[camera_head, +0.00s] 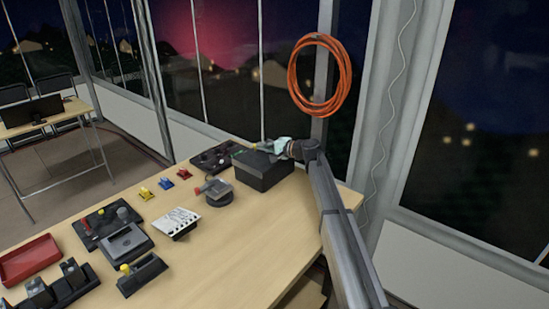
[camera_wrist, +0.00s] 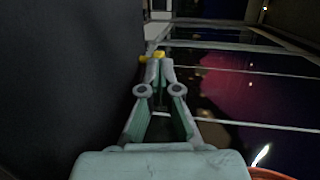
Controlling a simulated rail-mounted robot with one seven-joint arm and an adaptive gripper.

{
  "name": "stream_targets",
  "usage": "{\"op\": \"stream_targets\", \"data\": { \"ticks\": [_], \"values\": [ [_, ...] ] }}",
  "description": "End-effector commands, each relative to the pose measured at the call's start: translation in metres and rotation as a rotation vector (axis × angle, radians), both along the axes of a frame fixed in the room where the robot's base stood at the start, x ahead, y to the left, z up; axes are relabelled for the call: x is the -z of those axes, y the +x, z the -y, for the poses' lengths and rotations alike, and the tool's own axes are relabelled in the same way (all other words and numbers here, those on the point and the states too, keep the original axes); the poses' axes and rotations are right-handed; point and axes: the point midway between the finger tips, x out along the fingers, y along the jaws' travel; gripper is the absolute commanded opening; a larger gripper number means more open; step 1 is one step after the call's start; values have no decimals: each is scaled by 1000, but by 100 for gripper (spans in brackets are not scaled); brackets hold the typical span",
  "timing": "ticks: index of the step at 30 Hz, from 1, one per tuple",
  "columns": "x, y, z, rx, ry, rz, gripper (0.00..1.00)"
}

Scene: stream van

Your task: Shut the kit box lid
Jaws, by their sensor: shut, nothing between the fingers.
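The kit box (camera_head: 264,177) is a dark, nearly black box at the far right part of the table. Its dark top looks flat and low, with the lid lying over it; whether a small gap remains at the rim I cannot tell. My gripper (camera_head: 268,147) is at the box's far right top edge, with its fingers pointing left along it. In the wrist view my gripper (camera_wrist: 158,62) is shut and empty. A large dark surface fills the left of that view, close beside the fingers; it seems to be the box. Contact is unclear.
A black panel (camera_head: 213,159) lies left of the box. A round dark device (camera_head: 219,198) and a white card-like block (camera_head: 179,220) stand in front. Small coloured pieces (camera_head: 166,183) and a red tray (camera_head: 28,259) lie further left. An orange cable coil (camera_head: 343,76) hangs above right.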

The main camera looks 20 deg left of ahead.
Motion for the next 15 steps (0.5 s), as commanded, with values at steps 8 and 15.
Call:
{"op": "stream_targets", "data": {
  "ticks": [8,15],
  "values": [
    [-1,2,-9,1,1,0,0],
    [-2,2,-8,1,3,1,0]
  ]
}}
